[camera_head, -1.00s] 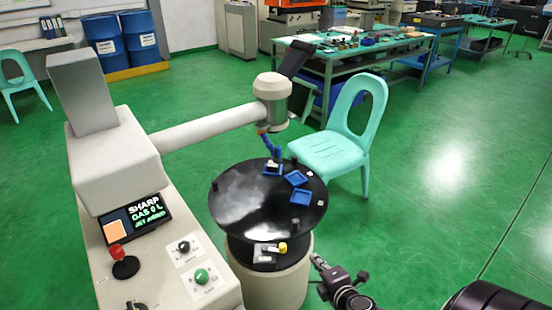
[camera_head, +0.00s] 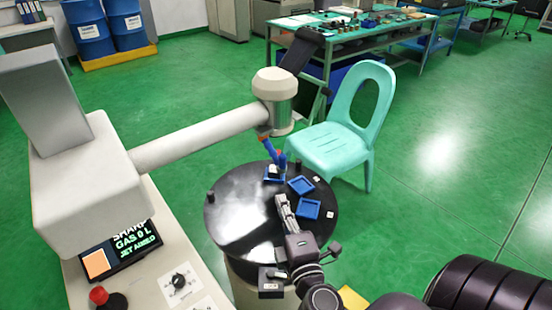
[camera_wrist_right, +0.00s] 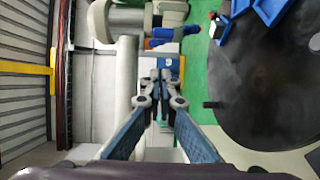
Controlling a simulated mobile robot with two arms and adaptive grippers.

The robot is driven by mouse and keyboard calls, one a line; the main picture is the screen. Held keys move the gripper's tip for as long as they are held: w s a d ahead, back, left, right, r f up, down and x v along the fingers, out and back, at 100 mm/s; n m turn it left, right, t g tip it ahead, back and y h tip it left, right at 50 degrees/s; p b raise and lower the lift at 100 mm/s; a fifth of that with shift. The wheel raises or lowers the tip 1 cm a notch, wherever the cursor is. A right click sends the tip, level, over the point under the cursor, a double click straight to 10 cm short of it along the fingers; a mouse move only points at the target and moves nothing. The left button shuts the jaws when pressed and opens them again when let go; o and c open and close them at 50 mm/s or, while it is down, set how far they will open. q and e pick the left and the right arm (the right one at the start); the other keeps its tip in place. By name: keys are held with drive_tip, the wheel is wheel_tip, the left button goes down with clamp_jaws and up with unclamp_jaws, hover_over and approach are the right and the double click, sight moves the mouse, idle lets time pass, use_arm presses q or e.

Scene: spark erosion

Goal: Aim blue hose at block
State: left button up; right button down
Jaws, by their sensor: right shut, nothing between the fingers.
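The blue hose (camera_head: 269,150) hangs from the machine's arm head and slants down to the right over the far edge of the round black table. Its lower end is beside a blue tray (camera_head: 267,180) that holds a small block (camera_head: 273,171) with a pale top. My right gripper (camera_head: 280,198) is shut and empty above the table, on the near side of the hose and apart from it. In the right wrist view its fingertips (camera_wrist_right: 161,76) meet, with a blue piece (camera_wrist_right: 163,33), probably the hose, beyond them. My left gripper is not in view.
Two more blue trays (camera_head: 300,186) (camera_head: 309,208) sit right of the block on the round black table (camera_head: 231,217). A turquoise chair (camera_head: 331,146) stands close behind the table.

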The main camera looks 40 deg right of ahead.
sight(284, 162)
drive_tip(key=w+d+p, duration=0.1)
drive_tip(key=w+d, duration=0.1)
drive_tip(key=w, duration=0.1)
drive_tip(key=w+d+p, duration=0.1)
drive_tip(key=w+d, duration=0.2)
drive_tip(key=w, duration=0.1)
drive_tip(key=w+d+p, duration=0.1)
drive_tip(key=w+d, duration=0.2)
drive_tip(key=shift+w+d+r+p, duration=0.1)
drive_tip(key=shift+w+d+p, duration=0.05)
drive_tip(key=shift+w+p, duration=0.2)
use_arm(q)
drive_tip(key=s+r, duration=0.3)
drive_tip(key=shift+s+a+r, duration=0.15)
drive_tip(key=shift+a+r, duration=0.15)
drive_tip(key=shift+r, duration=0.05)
use_arm(e)
drive_tip(key=shift+d+r, duration=0.1)
drive_tip(key=shift+d, duration=0.3)
drive_tip(key=shift+a, duration=0.15)
